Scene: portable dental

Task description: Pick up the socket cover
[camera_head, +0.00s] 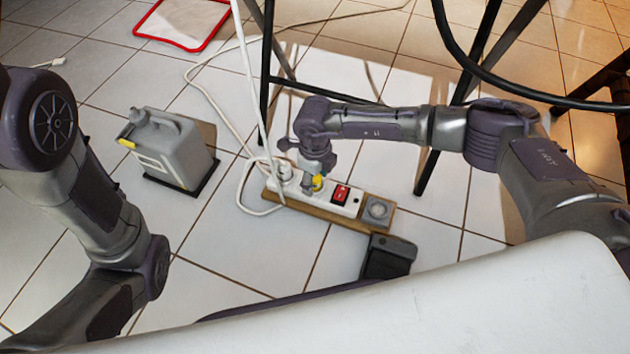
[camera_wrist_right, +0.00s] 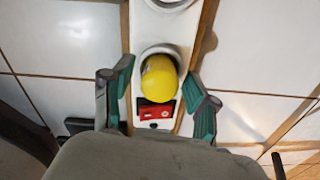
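A yellow, rounded socket cover (camera_wrist_right: 160,78) sits in a socket of a white power strip (camera_wrist_right: 176,24) in the right wrist view. In the head view the yellow cover (camera_head: 318,183) shows partly behind my right gripper (camera_head: 311,188), which points down at the strip (camera_head: 295,185). In the wrist view my right gripper (camera_wrist_right: 163,92) is open, with one green-padded finger on each side of the cover; I see gaps between the fingers and the cover. My left arm is at the left of the head view; its gripper is not in view.
A grey canister (camera_head: 168,148) stands further left. Black table legs (camera_head: 440,140) stand near my right arm.

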